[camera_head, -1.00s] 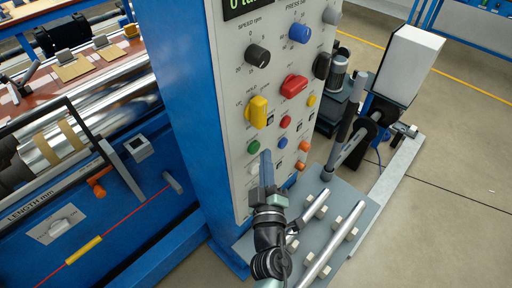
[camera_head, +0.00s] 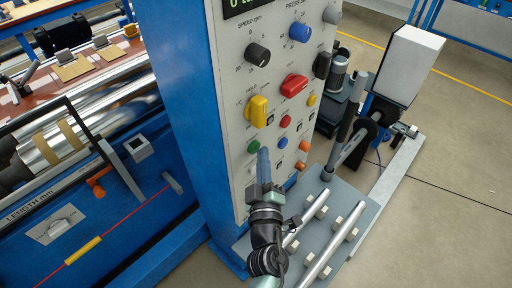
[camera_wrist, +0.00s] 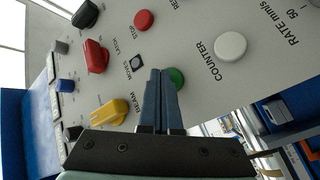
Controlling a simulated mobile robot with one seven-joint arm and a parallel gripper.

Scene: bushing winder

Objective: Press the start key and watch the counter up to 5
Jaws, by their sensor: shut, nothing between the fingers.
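The control panel (camera_head: 277,70) stands upright on a blue cabinet. A green key (camera_head: 253,146) sits low on its left side; in the wrist view the green key (camera_wrist: 177,77) is partly hidden behind my fingertips, and its label cannot be read. My gripper (camera_head: 263,152) is shut and empty, its tips close to the green key; I cannot tell if they touch it. In the wrist view my gripper (camera_wrist: 160,72) points at the panel. A white button (camera_wrist: 230,46) has the word COUNTER beside it. The display (camera_head: 245,6) is cut off by the top edge; a 0 shows on it.
A red button (camera_wrist: 144,20) marked STOP is near the green key. A yellow knob (camera_head: 257,111), a red knob (camera_head: 294,85) and a blue button (camera_head: 282,143) are also on the panel. A blue winding machine (camera_head: 80,220) is at left; a grey plate with rods (camera_head: 335,215) is below right.

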